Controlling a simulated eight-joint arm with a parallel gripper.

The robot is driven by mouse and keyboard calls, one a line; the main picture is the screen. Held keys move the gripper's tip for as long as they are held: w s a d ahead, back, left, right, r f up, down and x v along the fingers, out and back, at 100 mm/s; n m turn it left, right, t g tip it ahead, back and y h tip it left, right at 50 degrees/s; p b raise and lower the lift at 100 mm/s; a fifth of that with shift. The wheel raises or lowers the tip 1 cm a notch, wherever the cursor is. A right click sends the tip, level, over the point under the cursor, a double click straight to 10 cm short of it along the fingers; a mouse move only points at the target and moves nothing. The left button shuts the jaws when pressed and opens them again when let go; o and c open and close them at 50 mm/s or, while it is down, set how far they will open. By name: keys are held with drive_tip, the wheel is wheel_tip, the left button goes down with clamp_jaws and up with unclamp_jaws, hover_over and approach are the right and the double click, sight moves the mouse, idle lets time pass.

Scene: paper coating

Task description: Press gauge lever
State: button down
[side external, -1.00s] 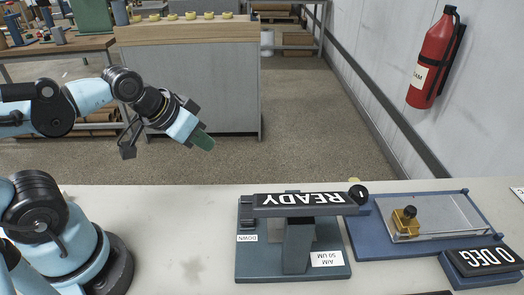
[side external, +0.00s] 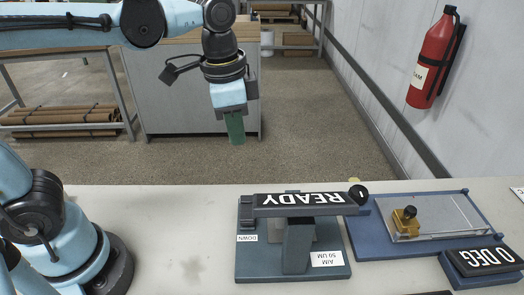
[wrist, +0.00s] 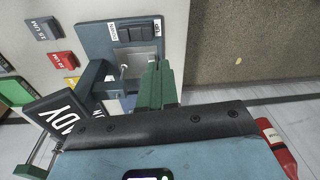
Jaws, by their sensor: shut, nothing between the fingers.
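The gauge (side external: 265,265) stands on the table in the side view, on a dark teal base with an AIM 50 UM label and a DOWN label. My gripper (side external: 236,138) is shut and empty, pointing down, well above and behind the gauge. Its green fingers (wrist: 158,88) hide part of the base in the wrist view.
A blue tray (side external: 365,235) with a clear plate and brass block sits right of the gauge, beside a 0 DEG sign (side external: 480,260). Coloured labelled blocks, one red (wrist: 61,59), lie left in the wrist view. A fire extinguisher (side external: 432,60) hangs on the wall. The table's left-middle is clear.

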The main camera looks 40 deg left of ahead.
sight(248, 196)
drive_tip(key=shift+w+d+r+m+g, duration=0.1)
drive_tip(key=shift+d+r+m+g, duration=0.15)
drive_tip(key=shift+d+m, duration=0.2)
drive_tip(key=shift+w+d+r+m+g, duration=0.1)
drive_tip(key=shift+d+r+m+g, duration=0.05)
drive_tip(key=shift+d+m+g, duration=0.3)
wheel_tip(248, 196, down, 14)
idle(0.6)
drive_tip(key=shift+w+a+f, duration=0.15)
drive_tip(key=shift+f, duration=0.2)
drive_tip(key=shift+r, duration=0.2)
